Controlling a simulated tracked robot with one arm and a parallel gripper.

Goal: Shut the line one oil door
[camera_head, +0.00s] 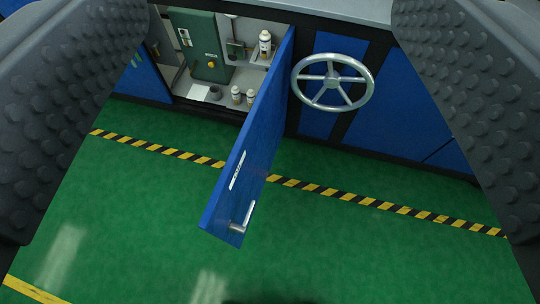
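The oil door (252,140) is a blue panel that stands wide open, swung out from the cabinet towards me over the green floor. Its hinge side is at the cabinet, on the right of the opening. A silver lever handle (243,217) is near the door's free edge, with a pale label (239,170) above it. I cannot read the label. My gripper (270,150) is open, its two dark, bumpy fingers at the left and right picture edges. Nothing is held between them, and the door is farther off, in the gap between them.
The open cabinet holds a green box (198,45) with a yellow knob, and several white bottles (265,42). A silver handwheel (332,80) sticks out right of the door. A yellow-black stripe (340,194) crosses the floor. The green floor (130,210) in front is clear.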

